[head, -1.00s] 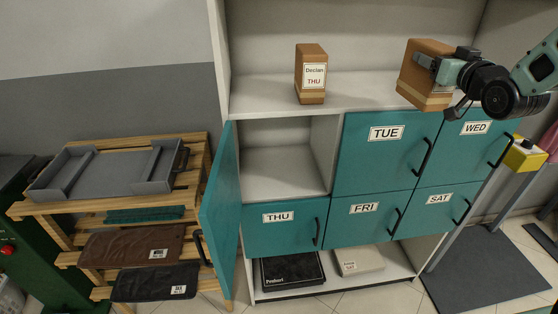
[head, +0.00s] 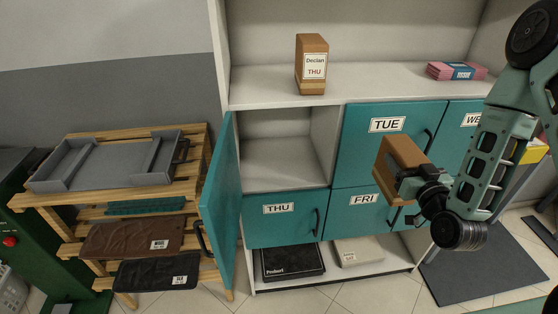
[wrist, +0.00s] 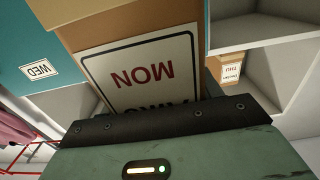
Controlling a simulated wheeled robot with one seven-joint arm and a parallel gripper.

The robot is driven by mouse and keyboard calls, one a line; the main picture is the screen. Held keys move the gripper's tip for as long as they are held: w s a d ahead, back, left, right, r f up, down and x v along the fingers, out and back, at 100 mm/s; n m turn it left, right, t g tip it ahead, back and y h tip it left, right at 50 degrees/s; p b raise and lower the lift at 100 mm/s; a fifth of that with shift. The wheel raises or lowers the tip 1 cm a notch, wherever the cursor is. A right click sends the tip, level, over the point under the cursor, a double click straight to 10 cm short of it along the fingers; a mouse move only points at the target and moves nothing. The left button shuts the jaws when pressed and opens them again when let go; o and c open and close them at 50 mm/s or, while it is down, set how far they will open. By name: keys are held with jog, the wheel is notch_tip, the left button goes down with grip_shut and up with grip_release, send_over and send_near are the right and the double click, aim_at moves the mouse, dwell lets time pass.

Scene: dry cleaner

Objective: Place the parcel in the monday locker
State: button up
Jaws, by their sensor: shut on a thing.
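My gripper (head: 404,186) is shut on a brown parcel (head: 398,165) and holds it in front of the TUE and FRI doors. In the wrist view the parcel (wrist: 100,12) shows a white label reading MON, upside down. The open locker compartment (head: 275,155), left of the TUE door, is empty. Its teal door (head: 219,200) is swung out to the left, its face with any label turned away. The parcel is to the right of this opening, apart from it.
A second parcel (head: 312,66) marked Declan THU and a pink bundle (head: 456,71) sit on the shelf above. The THU (head: 280,221), TUE (head: 388,150) and FRI (head: 362,212) doors are shut. A wooden rack (head: 100,200) with a grey tray stands left of the open door.

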jog(key=f, duration=0.1)
jog(key=s+f, duration=0.1)
jog(key=f, duration=0.2)
jog(key=shift+s+a, duration=0.35)
jog(key=s+a+f, duration=0.1)
jog(key=s+f, duration=0.1)
jog(key=f, duration=0.3)
jog(key=s+a+f, duration=0.1)
jog(key=s+f, duration=0.1)
jog(key=f, duration=0.4)
jog(key=shift+s+a, duration=0.35)
jog(key=shift+s, duration=0.05)
jog(key=shift+w+r, duration=0.1)
